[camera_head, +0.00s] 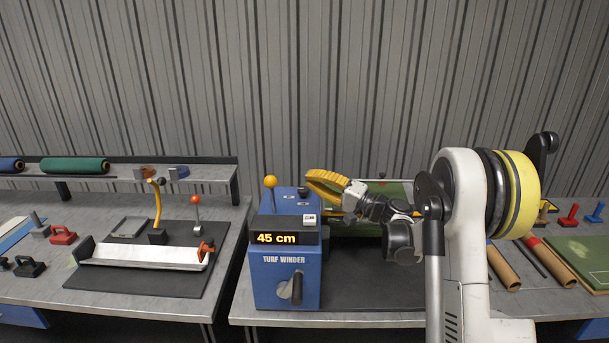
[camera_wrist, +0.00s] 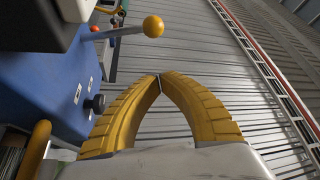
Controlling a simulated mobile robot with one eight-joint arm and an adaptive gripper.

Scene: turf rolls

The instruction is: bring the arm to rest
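My gripper (camera_head: 309,184) is at the end of the arm, raised just above and behind the right part of the blue turf winder (camera_head: 287,281). In the wrist view its two yellow ribbed fingers (camera_wrist: 160,80) curve together and meet at the tips, with nothing between them. The winder's display reads 45 cm. Its yellow-knobbed lever (camera_head: 270,182) stands upright on the left of its top; the yellow knob also shows in the wrist view (camera_wrist: 153,27), ahead and left of the fingers.
A left bench holds a metal tray (camera_head: 145,257) on a dark mat, with a red-knobbed lever (camera_head: 195,200) behind. A shelf carries a green roll (camera_head: 75,165). On the right lie brown tubes (camera_head: 503,268) and a green turf sheet (camera_head: 585,255). A ribbed wall stands behind.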

